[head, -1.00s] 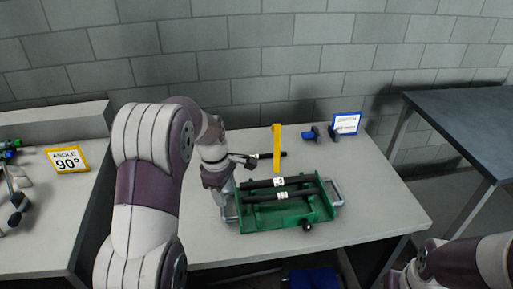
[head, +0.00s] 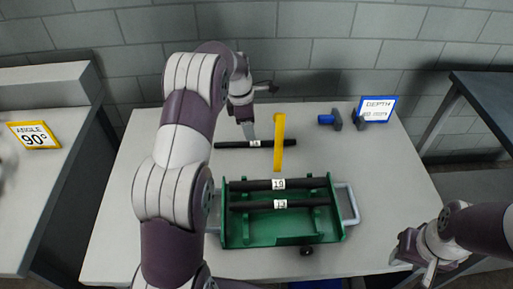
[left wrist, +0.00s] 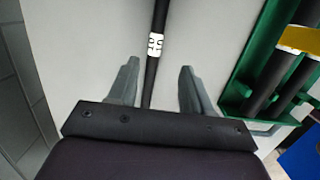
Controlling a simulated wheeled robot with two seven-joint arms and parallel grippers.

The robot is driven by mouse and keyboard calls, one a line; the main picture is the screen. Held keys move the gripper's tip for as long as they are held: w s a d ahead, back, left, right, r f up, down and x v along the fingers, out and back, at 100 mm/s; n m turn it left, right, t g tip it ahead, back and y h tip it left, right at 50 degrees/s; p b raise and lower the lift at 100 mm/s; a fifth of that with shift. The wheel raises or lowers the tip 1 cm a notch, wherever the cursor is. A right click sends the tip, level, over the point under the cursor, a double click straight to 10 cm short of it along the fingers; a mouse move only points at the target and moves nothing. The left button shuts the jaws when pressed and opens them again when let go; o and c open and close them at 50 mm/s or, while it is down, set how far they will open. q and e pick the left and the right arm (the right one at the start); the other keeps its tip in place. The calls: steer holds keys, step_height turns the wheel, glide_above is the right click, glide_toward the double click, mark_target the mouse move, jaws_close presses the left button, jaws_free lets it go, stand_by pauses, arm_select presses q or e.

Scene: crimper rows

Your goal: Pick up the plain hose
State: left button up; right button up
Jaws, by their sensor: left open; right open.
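A black hose (head: 230,144) with a small white tag lies on the table behind the green tray. My left gripper (head: 249,132) is open above this hose. In the left wrist view the hose (left wrist: 159,18) runs lengthwise between the two open fingers (left wrist: 158,75), which appear apart from it; its lower end is hidden behind the gripper. Two more black hoses, one tagged 19 (head: 250,185) and one tagged 13 (head: 255,205), lie across the green tray (head: 270,232). My right gripper (head: 427,268) is open and empty at the lower right.
A yellow upright strip (head: 279,150) stands close to the loose hose's right part. A blue tool (head: 328,120) and a blue-framed DEPTH sign (head: 377,110) are at the back right. An ANGLE 90° sign (head: 34,135) is on the left bench. The table's left part is clear.

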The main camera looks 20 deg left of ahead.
mark_target(255, 143)
arm_select(q)
steer(key=f, duration=0.2)
steer(key=w+f, duration=0.1)
steer(key=f, duration=0.1)
steer(key=d+f, duration=0.1)
steer(key=f, duration=0.1)
steer(key=shift+w+f, duration=0.2)
steer(key=shift+w, duration=0.05)
jaws_close()
steer(key=shift+r, duration=0.1)
